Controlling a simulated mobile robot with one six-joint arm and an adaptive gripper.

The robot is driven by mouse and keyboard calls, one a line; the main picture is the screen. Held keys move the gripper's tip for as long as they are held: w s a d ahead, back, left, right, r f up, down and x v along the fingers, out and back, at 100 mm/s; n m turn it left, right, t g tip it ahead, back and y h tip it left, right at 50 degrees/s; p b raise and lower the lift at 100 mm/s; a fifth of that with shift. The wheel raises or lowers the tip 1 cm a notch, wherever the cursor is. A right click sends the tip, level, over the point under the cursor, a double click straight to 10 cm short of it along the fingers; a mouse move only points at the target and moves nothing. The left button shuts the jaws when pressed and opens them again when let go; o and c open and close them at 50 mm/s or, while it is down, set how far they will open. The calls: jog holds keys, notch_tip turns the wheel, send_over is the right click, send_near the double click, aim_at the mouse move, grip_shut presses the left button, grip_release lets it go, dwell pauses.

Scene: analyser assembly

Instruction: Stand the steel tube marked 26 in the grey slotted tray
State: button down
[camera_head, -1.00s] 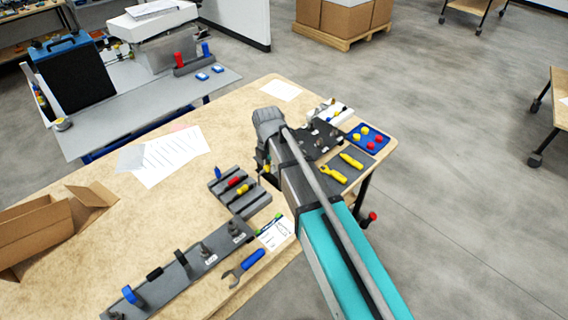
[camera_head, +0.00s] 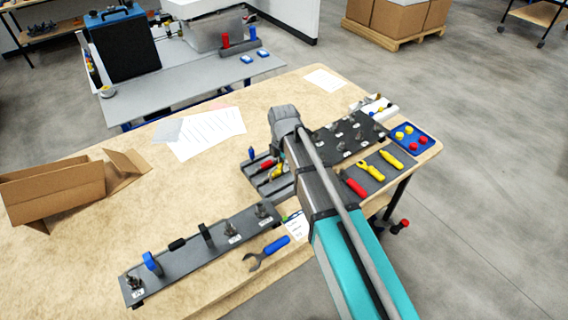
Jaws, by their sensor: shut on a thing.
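A grey slotted tray (camera_head: 250,172) lies on the wooden table, with blue, red and yellow-handled pieces in it. My gripper (camera_head: 277,160) is above the tray's right part, pointing down beside my wrist. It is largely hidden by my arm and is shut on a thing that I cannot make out. I cannot tell whether this is the steel tube, and no mark 26 is readable. My arm also covers the right edge of the tray.
A long grey rack (camera_head: 190,257) with several fittings lies at front left, beside a blue-handled wrench (camera_head: 268,252). A dark plate with fittings (camera_head: 343,137), a tool mat (camera_head: 378,172) and a blue tray (camera_head: 408,138) lie right. An open carton (camera_head: 62,193) stands left.

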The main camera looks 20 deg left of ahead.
jog(key=shift+f, duration=0.1)
jog(key=b, duration=0.6)
send_over(284, 182)
jog(key=s, duration=0.2)
jog(key=shift+s+d+f, duration=0.1)
jog(key=shift+d+f, duration=0.05)
jog(key=shift+f, duration=1.25)
jog(key=shift+s+d+f, duration=0.1)
jog(key=shift+f, duration=1.25)
jog(key=shift+f+b, duration=1.9)
jog(key=shift+f, duration=0.15)
jog(key=shift+c, duration=2.4)
grip_release()
jog(key=shift+r, duration=0.25)
